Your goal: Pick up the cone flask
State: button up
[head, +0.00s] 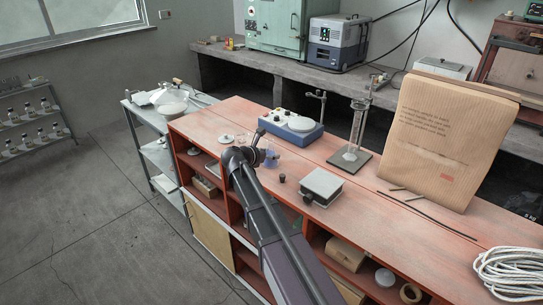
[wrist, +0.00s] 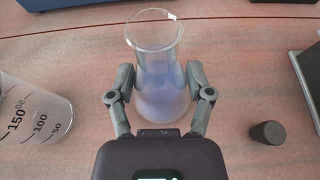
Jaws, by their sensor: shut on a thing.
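The cone flask (wrist: 158,85) is clear glass with a pale violet-blue tint in its body. In the wrist view it is upright, its open round rim toward the top of the picture. My gripper (wrist: 159,78) is shut on it, one grey finger on each side of the body. In the head view the flask (head: 272,158) shows as a small bluish glass shape just right of my gripper (head: 262,153), partly hidden by it. The flask's base appears at or very near the reddish bench top (head: 350,192); I cannot tell whether it touches.
A graduated beaker (wrist: 35,110) stands close on the left in the wrist view. A dark stopper (wrist: 268,132) is on the right.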

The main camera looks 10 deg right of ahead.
aim_at(270, 146)
jog(key=shift+r, duration=0.15)
notch_tip(270, 146, up, 3)
jog(key=p, duration=0.3)
jog(key=s+a+p, duration=0.1)
jog(key=s+a, duration=0.2)
jog(key=s, duration=0.4)
jog(key=s+a+r+p, duration=0.1)
jog(key=s+a, duration=0.2)
jog(key=s, duration=0.4)
jog(key=shift+s+r, duration=0.3)
jog(key=shift+s, duration=0.1)
jog(key=shift+r, duration=0.1)
notch_tip(270, 146, up, 5)
jog(key=p, duration=0.5)
jog(key=shift+s, duration=0.2)
